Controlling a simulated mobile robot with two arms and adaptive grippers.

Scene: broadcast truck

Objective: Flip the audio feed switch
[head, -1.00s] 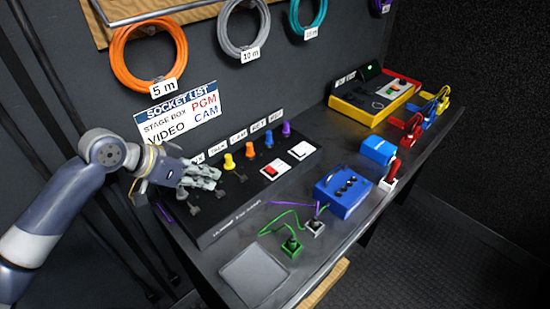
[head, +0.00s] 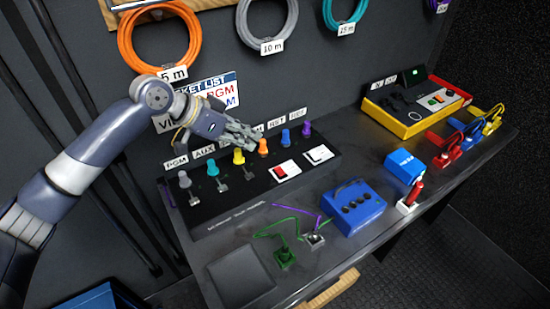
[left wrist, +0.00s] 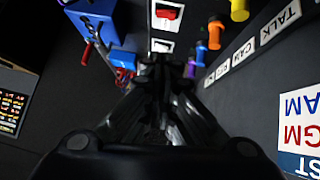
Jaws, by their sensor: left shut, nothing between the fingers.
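The black switch panel (head: 235,206) stands on the desk, with a row of coloured knobs along its back and small levers in front of some of them. A red rocker switch (head: 284,171) and a white rocker switch (head: 318,154) sit on its right part. Both rockers also show in the left wrist view, red (left wrist: 167,12) and white (left wrist: 162,46). I cannot read which switch is the audio feed. My left gripper (head: 250,139) is shut and empty, above the panel's back row near the orange knob (head: 263,146), and hides some labels. My right gripper is not in view.
A blue box with black knobs (head: 354,208) stands right of the panel, with green (head: 285,257) and grey plugs nearby. A yellow and red console (head: 415,105) is at the back right. Coiled cables (head: 158,35) hang on the wall. A grey pad (head: 240,277) lies in front.

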